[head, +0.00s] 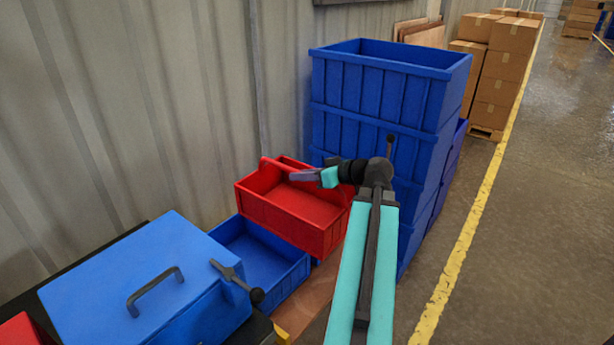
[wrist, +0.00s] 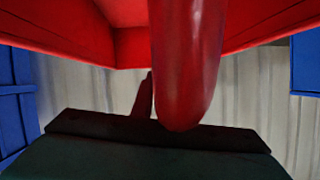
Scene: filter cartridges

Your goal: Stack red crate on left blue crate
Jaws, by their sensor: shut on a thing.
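The red crate (head: 285,222) is an open bin in the middle of the head view. It overlaps the back right part of a low, open blue crate (head: 285,287), the left one, and looks a little tilted. I cannot tell whether the two touch. My gripper (head: 306,175) is shut on the red crate's far rim or handle. In the wrist view a rounded red part (wrist: 185,70) of the crate reaches down to the dark gripper (wrist: 155,135). The fingertips' contact is partly hidden.
A tall stack of large blue bins (head: 385,85) stands close on the right. A blue lidded box (head: 135,285) with a handle is at the lower left. A corrugated wall (head: 130,100) runs behind. Cardboard boxes (head: 500,75) stand far off; the floor at right is clear.

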